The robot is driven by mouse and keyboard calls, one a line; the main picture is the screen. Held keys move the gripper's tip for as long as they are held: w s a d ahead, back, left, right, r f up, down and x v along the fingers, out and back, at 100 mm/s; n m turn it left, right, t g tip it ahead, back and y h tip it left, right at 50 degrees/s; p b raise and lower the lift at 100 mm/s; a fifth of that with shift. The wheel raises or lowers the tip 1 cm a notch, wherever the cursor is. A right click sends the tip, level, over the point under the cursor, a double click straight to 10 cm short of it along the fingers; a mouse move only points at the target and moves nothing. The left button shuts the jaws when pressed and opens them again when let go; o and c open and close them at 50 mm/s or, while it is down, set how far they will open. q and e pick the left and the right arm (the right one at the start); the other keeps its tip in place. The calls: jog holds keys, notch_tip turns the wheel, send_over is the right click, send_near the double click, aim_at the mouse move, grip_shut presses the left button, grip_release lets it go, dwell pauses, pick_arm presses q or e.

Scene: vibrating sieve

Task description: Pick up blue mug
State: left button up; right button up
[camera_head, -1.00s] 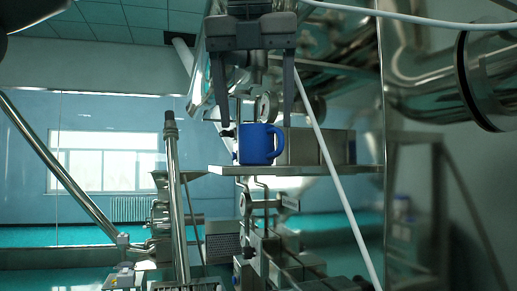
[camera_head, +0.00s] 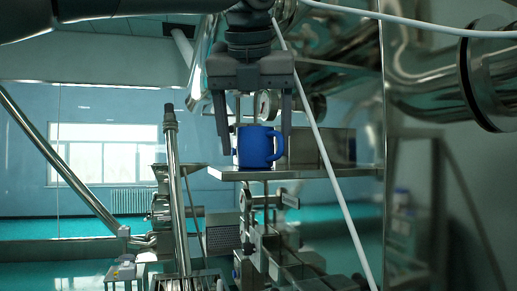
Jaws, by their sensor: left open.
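The blue mug (camera_head: 254,147) stands upright on a metal shelf (camera_head: 222,174), near its left end, with its handle to the right. My left gripper (camera_head: 256,148) points down with its two fingers spread. One finger is at the left of the mug and the other at the right, by the handle. The fingertips reach about mid-height of the mug in the picture. I cannot tell whether they are level with it in depth or touch it. My right gripper is not in view.
A metal box (camera_head: 306,147) stands on the shelf right of the mug. A round gauge (camera_head: 268,106) shows behind the mug. A white cable (camera_head: 335,172) runs diagonally down in front of the shelf. A metal post (camera_head: 173,190) stands to the left.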

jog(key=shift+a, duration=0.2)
pick_arm(q)
jog(key=c, duration=1.2)
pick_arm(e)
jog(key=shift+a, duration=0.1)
pick_arm(q)
jog(key=shift+c, duration=0.2)
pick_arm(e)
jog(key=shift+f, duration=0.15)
